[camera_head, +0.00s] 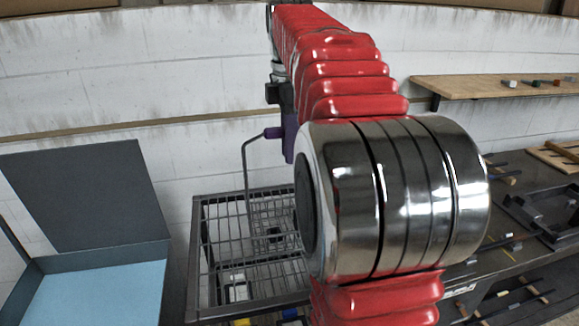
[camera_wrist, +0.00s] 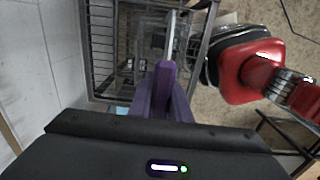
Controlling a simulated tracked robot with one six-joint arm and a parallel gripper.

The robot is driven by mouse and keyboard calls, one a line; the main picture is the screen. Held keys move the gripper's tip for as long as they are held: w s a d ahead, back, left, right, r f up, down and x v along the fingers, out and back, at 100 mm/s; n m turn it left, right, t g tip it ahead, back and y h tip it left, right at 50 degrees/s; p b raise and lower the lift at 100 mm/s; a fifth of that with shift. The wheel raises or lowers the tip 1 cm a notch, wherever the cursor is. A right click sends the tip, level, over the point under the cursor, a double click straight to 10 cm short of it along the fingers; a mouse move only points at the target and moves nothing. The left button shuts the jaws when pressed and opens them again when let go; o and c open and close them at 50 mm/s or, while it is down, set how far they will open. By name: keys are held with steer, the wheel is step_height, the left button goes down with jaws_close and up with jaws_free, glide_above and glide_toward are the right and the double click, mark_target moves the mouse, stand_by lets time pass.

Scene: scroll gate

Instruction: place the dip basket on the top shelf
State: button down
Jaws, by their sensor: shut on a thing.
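My gripper (camera_head: 289,137) has purple fingers and is shut on the dip basket's handle. The thin grey handle (camera_head: 246,170) bends down from the fingers in the head view. It also shows as a light bar beyond the fingertips (camera_wrist: 166,68) in the wrist view (camera_wrist: 171,36). The basket's wire body (camera_head: 268,222) appears below, overlapping a grey-framed wire rack (camera_head: 197,250); my arm hides part of both. I cannot tell whether the basket touches the rack. A wooden wall shelf (camera_head: 470,88) is at the upper right with small items on it.
An open dark box (camera_head: 85,200) with a light-blue inside (camera_head: 95,295) stands at the left. A dark bench (camera_head: 515,250) with rods and a tray (camera_head: 545,212) is at the right. A white block wall (camera_head: 200,70) closes off the back.

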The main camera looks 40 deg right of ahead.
steer(key=shift+f, duration=0.2)
steer(key=shift+f, duration=2.1)
steer(key=c, duration=1.6)
jaws_free()
steer(key=shift+f, duration=0.1)
steer(key=shift+c, duration=0.2)
steer(key=shift+r, duration=6.05)
steer(key=shift+a, duration=0.1)
